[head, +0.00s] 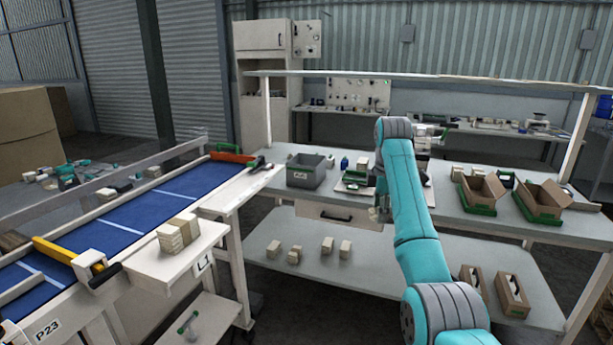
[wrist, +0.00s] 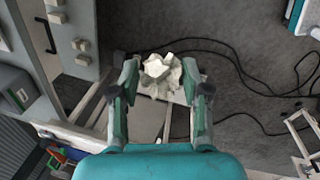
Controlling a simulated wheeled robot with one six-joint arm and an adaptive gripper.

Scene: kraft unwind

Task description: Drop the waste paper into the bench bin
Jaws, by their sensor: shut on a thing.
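The waste paper (wrist: 160,72) is a crumpled whitish ball between the two fingers of my gripper (wrist: 163,80) in the wrist view. My gripper is shut on it and holds it in the air, with dark floor far below. In the head view my gripper (head: 381,207) is near the front edge of the bench, mostly hidden by my arm. A grey open-topped bin (head: 306,172) with a white label stands on the bench, left of my gripper. The head view does not show inside it. A grey box (wrist: 14,85) at the left edge of the wrist view looks like this bin.
The bench (head: 455,213) also holds cardboard boxes in green trays (head: 541,199) at right. A blue conveyor (head: 150,213) runs at left. Small pale blocks lie on the lower shelf (head: 310,262). Cables (wrist: 245,85) lie on the floor.

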